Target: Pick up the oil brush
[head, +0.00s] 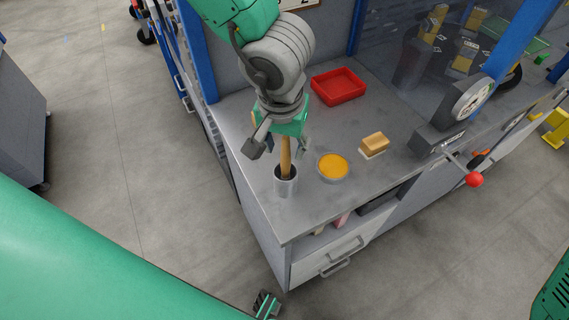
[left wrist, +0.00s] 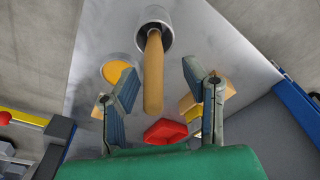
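The oil brush (head: 286,158) stands with its wooden handle up in a small metal cup (head: 286,187) near the bench's front corner; its lower end is hidden inside the cup. In the left wrist view the handle (left wrist: 154,75) points toward my palm, between the two fingers. My left gripper (head: 278,148) is above the cup, pointing down. Its fingers are spread apart on both sides of the handle, with visible gaps, so it is open and holds nothing.
A round dish of orange-yellow oil (head: 333,166) is right of the cup. A sponge-like block (head: 374,144) and a red tray (head: 338,86) lie farther back on the grey bench (head: 313,207). A gauge (head: 468,98) and a red-knobbed lever (head: 474,180) stand at the right.

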